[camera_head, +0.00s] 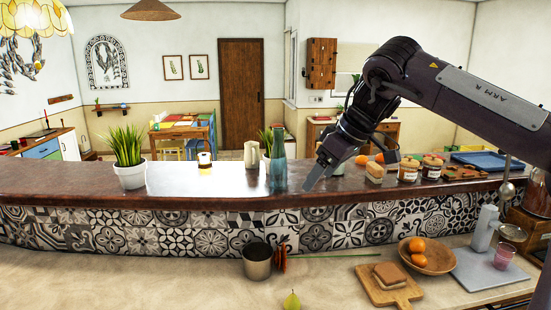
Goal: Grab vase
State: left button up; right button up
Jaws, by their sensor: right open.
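A tall blue-teal vase-like vessel (278,162) stands upright on the dark raised counter, near the middle of the view. A white pitcher-like vessel (251,155) stands just to its left; I cannot tell for certain which of the two is the vase. My right gripper (314,179) comes in from the right and points down and left. It is open and empty, just right of the teal vessel, with a visible gap between them. Its fingers are small and dark in this view. My left gripper is not in view.
On the raised counter (200,186) a potted grass plant (131,176) stands left, and jars (408,170) stand right of my gripper. Below, the lower counter holds a metal cup (257,262), a fruit bowl (437,262) and a cutting board (376,293). The raised counter's left part is mostly clear.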

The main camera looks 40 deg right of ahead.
aim_at(278, 163)
jog(key=i+l, duration=1.1)
jog(key=i, duration=0.25)
